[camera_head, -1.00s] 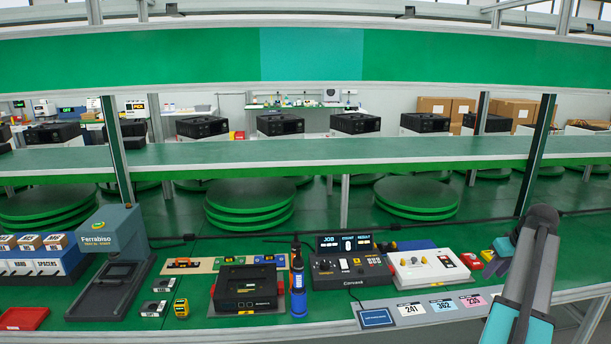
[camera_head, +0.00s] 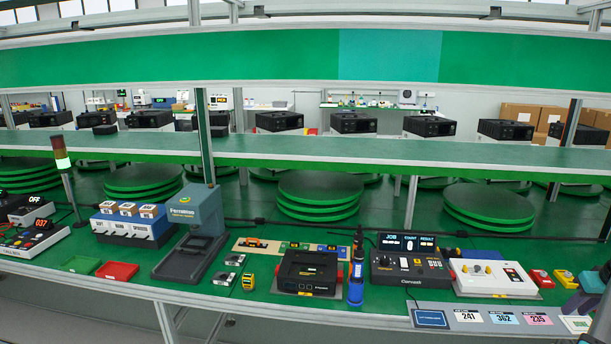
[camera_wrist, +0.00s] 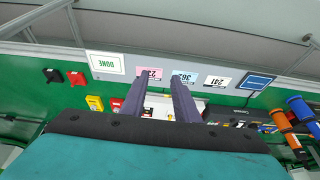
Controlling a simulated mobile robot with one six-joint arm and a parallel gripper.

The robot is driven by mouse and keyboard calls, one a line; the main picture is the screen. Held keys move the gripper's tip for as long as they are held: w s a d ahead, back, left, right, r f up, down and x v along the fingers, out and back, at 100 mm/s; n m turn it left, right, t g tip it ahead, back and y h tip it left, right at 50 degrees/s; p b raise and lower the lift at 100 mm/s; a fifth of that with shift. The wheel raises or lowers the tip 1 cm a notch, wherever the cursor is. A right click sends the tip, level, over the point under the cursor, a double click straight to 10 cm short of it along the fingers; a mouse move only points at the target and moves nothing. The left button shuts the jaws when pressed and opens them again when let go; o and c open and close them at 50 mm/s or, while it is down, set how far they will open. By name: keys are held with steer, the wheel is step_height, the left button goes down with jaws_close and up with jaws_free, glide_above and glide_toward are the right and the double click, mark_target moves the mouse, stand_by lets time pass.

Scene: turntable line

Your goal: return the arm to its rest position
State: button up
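My gripper (camera_wrist: 157,88) shows in the wrist view with its two dark fingers spread apart. Nothing is held between them; the white panel box (camera_wrist: 160,106) and the bench lie beyond. In the head view only a small teal and dark part of my arm shows at the far right edge, over the right end of the bench. The fingertips cannot be made out there.
The green bench holds a press (camera_head: 197,235), black device (camera_head: 308,272), blue bottle tool (camera_head: 356,275), job console (camera_head: 408,265) and white panel box (camera_head: 490,278). Number cards (camera_head: 468,317) line the front edge. Red tray (camera_head: 117,271) lies left. A green shelf (camera_head: 300,152) runs behind.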

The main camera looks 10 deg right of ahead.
steer(key=w+a+f+g+y, duration=0.1)
steer(key=w+a+f, duration=0.5)
steer(key=a+f, duration=0.7)
steer(key=w+a+f+g+y, duration=0.2)
steer(key=w+a+f, duration=0.3)
steer(key=a+f, duration=0.75)
steer(key=a+f+n+g, duration=0.1)
steer(key=a+f, duration=0.7)
steer(key=a, duration=0.4)
steer(key=s+a+f+g, duration=0.1)
steer(key=s+a+f, duration=0.25)
steer(key=a, duration=0.25)
steer(key=s+a+f+n+g, duration=0.1)
steer(key=s+a+f, duration=0.25)
steer(key=a, duration=0.25)
steer(key=s+a+f+g, duration=0.1)
steer(key=s+a+f, duration=0.25)
steer(key=a, duration=0.25)
steer(key=s+a+f+n+g+h, duration=0.1)
steer(key=s+a+f, duration=0.2)
steer(key=s+a, duration=0.2)
steer(key=s+a+f+g, duration=0.1)
steer(key=s+a+f, duration=0.2)
steer(key=s, duration=0.7)
steer(key=a, duration=0.2)
steer(key=shift+s+a+f+n+g+h, duration=0.25)
steer(key=shift+a+n+g+h, duration=0.05)
steer(key=shift+n+g+h, duration=0.1)
